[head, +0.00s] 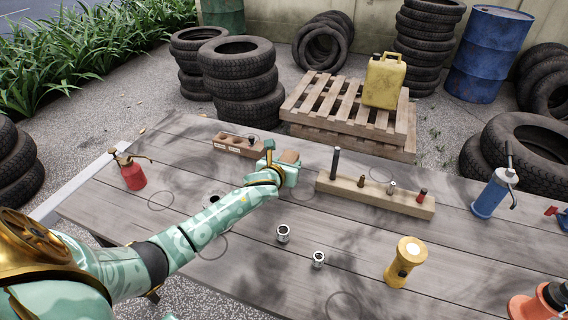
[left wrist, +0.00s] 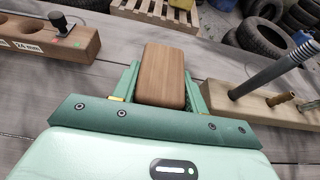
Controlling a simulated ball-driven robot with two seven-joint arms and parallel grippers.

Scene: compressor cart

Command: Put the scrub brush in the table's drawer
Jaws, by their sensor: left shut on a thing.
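The scrub brush (head: 290,156) shows as a brown wooden block; its bristles are hidden. It also shows in the left wrist view (left wrist: 163,75), between the green fingers. My left gripper (head: 284,165) is shut on it over the far middle of the table (head: 330,240). I cannot tell how far it is above the boards. A pale strip (head: 75,187) runs along the table's left edge; I cannot tell whether it is the drawer. My right gripper is not in view.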

